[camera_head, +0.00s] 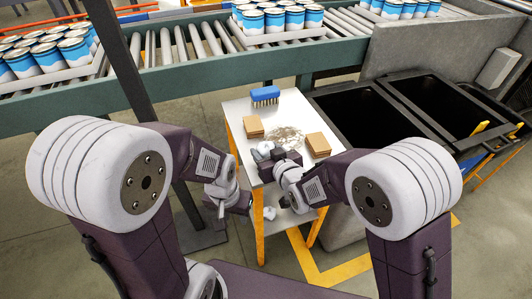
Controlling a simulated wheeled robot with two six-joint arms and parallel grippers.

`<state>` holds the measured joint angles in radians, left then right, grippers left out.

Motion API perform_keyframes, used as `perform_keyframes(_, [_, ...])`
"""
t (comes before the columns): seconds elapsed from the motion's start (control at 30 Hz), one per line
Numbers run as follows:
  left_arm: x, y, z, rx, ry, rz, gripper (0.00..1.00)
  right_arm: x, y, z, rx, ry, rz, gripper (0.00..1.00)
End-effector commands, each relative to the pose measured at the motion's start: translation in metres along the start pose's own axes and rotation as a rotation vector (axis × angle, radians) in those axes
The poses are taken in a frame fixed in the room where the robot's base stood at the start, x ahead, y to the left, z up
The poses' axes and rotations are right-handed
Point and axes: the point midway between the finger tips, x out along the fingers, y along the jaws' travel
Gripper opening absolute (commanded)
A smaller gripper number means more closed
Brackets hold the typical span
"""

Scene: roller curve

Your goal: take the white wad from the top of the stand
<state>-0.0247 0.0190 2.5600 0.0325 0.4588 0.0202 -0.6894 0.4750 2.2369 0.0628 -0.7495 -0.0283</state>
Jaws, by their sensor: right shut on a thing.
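The stand (238,107) has a pale top and orange legs. My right gripper (276,154) is over the near part of its top, jaws shut on a small whitish thing (264,147), which looks like the white wad; the fingers hide much of it. A greyish-white smeared patch (288,136) lies on the top just beyond the gripper. My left gripper (242,205) is lower, at the stand's near left side, below the level of the top; its jaw opening is too small to make out. A small white lump (269,213) shows low down, to the right of it.
A blue brush (265,94) lies at the top's back edge. Brown blocks lie at the left (253,126) and right (318,144) of the top. Black bins (365,112) stand close on the right. A roller conveyor (200,45) with trays of cans runs behind.

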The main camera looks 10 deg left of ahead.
Motion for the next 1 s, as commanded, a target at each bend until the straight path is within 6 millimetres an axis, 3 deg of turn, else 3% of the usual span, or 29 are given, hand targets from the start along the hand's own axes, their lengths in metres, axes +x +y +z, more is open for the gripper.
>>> perform_keyframes(0.13, [-0.012,0.000,-0.001,0.000,0.000,0.000,0.36,-0.012,0.000,-0.031,0.000,0.006,0.000,0.14])
perform_keyframes(0.6, [-0.041,0.001,-0.004,0.000,0.000,0.000,0.36,0.006,0.092,-0.101,0.000,0.000,0.004,0.14])
perform_keyframes(0.77, [-0.046,0.001,-0.005,0.000,0.000,0.000,0.36,0.010,0.103,-0.109,0.000,0.000,0.001,0.14])
perform_keyframes(1.0, [-0.045,0.001,-0.005,0.000,0.000,0.000,0.36,0.011,0.105,-0.109,0.000,-0.001,0.000,0.14])
